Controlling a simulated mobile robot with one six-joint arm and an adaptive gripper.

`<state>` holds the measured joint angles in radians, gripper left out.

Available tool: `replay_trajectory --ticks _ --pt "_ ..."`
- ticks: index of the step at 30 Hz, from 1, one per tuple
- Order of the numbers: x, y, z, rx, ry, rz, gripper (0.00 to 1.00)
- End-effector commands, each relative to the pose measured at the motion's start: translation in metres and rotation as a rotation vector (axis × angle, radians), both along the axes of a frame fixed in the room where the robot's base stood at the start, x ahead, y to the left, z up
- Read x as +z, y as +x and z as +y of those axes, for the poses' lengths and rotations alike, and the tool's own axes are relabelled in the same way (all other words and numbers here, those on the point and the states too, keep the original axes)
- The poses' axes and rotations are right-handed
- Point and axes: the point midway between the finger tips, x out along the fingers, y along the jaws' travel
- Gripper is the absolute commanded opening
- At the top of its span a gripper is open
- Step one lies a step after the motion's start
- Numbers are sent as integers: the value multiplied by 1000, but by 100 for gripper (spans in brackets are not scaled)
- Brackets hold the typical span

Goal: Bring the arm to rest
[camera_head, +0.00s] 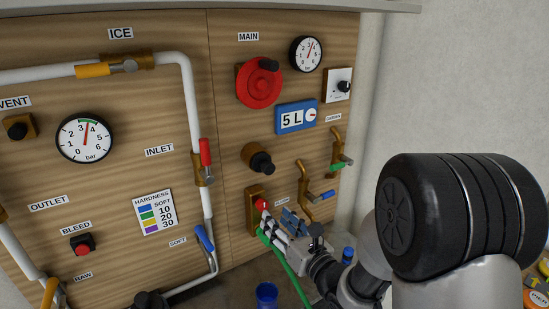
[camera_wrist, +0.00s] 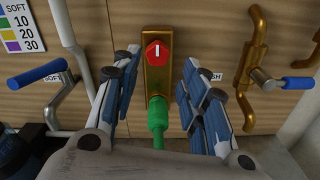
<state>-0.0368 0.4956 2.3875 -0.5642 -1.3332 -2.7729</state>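My gripper (camera_head: 284,226) is at the lower right of the wooden panel, in front of a brass block (camera_head: 254,197) with a red knob. In the wrist view, its two blue-padded fingers (camera_wrist: 160,85) stand wide apart with nothing held between them. The red knob (camera_wrist: 157,53) and the green hose (camera_wrist: 157,120) below it show in the gap between the fingers, apart from both. My arm reaches in from the lower right of the head view.
A blue-handled valve (camera_head: 318,196) and a green-handled valve (camera_head: 340,163) are right of the gripper. Another blue lever (camera_head: 204,238) is left. A blue cup (camera_head: 266,294) stands below the panel. The white wall (camera_head: 440,80) at right is bare.

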Motion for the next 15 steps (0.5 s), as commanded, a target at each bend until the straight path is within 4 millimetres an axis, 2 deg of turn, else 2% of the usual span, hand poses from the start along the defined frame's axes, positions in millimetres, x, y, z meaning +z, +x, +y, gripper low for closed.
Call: replay_trajectory --ticks 4,8,11,15 --pt "13 4 -19 -93 113 173 40" --pt "26 -1 -54 -276 336 428 40" --pt "34 -17 -83 -452 563 612 40" --pt "43 -56 -119 -719 931 820 40"
